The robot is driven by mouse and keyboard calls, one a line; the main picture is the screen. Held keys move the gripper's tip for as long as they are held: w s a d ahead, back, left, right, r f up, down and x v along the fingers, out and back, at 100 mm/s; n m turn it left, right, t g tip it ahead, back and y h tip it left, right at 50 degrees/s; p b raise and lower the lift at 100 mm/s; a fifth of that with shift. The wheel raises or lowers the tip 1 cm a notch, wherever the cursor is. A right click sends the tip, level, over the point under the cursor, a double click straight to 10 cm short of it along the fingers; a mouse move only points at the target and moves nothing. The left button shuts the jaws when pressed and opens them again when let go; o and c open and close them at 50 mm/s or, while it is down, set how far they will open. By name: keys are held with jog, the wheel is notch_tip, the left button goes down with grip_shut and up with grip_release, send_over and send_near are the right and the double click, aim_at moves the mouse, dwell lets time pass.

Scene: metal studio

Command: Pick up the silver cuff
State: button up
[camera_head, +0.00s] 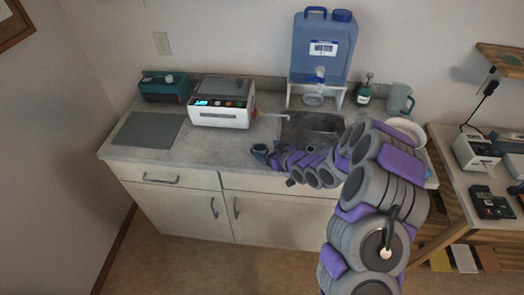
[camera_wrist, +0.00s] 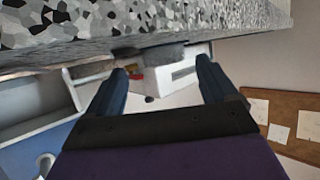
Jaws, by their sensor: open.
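I cannot pick out the silver cuff for certain in either view. My gripper (camera_head: 266,155) is low over the front edge of the counter, left of the sink, with its dark blue fingers pointing left. In the wrist view my gripper (camera_wrist: 160,78) shows two dark blue fingers spread wide apart, with nothing held between them. A small grey block-like shape (camera_wrist: 162,54) lies beyond the gap, against a white box; I cannot tell what it is. My arm hides part of the counter and the sink's right side.
The grey counter (camera_head: 210,155) carries a white machine (camera_head: 222,103), a teal device (camera_head: 163,87), a grey mat (camera_head: 147,130) and a sink (camera_head: 312,128). A blue water tank (camera_head: 321,50) stands behind on a white stand. The counter between mat and gripper is clear.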

aim_at(258, 147)
jog(key=a, duration=0.1)
jog(key=w+a+f, duration=0.1)
jog(key=a, duration=0.1)
jog(key=shift+w+a+f, duration=0.15)
jog(key=shift+w+a, duration=0.05)
jog(key=shift+w, duration=0.15)
jog(key=shift+d, duration=0.75)
jog(key=shift+c, duration=1.4)
jog(key=shift+a, duration=0.5)
jog(key=c, duration=0.6)
jog(key=shift+c, duration=1.4)
jog(key=shift+d, duration=0.2)
